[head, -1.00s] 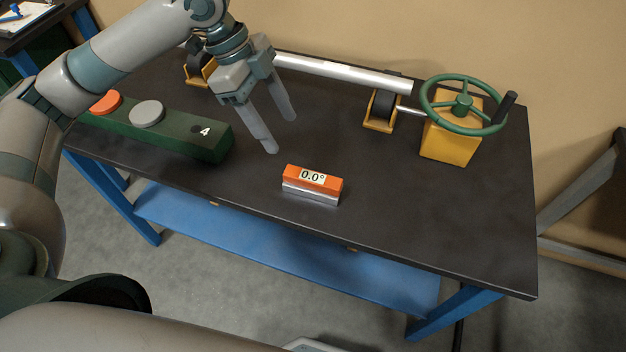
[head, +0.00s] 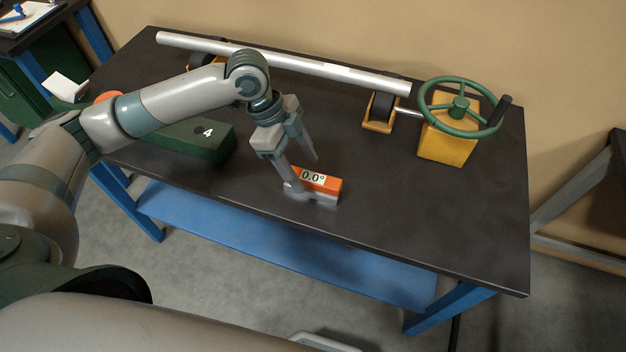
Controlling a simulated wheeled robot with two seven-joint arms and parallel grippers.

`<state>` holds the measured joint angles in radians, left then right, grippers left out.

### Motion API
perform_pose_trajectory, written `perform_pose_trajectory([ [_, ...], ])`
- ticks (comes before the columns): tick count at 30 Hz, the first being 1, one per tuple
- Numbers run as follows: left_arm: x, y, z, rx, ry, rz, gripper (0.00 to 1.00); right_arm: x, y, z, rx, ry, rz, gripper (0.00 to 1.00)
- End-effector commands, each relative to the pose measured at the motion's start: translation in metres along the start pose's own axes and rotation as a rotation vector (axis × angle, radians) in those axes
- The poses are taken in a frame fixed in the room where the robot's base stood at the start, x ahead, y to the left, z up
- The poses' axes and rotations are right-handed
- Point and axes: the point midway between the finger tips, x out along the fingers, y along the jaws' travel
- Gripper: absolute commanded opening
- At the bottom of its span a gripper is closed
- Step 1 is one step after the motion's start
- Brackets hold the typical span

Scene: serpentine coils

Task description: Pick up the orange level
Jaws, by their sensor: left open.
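The orange level (head: 328,186) lies on the dark workbench near its front edge. It has an orange top, a display reading 0.0° and a silver base. My left gripper (head: 307,175) is open and points down at the level's left end. One finger is in front of the level's left end and hides part of it. The other finger is behind it. I cannot tell whether either finger touches it. My right gripper is not in view.
A green box marked 4 (head: 203,142) is left of the level. A silver pipe (head: 290,65) on yellow roller stands (head: 378,112) runs along the back. A yellow block with a green handwheel (head: 447,142) stands at the right. The bench top right of the level is clear.

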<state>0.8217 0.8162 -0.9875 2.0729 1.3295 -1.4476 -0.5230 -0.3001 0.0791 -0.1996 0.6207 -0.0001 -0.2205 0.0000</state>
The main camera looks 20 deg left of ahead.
Motion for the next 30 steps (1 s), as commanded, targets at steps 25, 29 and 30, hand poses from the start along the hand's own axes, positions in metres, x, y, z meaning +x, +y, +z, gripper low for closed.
perform_pose_trajectory([
  [25,0.052,-0.005,-0.004,0.001,0.001,0.001,0.59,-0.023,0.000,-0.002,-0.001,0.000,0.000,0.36],
  [29,0.052,-0.005,-0.004,0.001,0.001,0.001,0.59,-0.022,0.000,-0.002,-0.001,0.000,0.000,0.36],
  [30,0.052,-0.005,-0.004,0.001,0.001,0.001,0.59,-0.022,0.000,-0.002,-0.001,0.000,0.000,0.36],
])
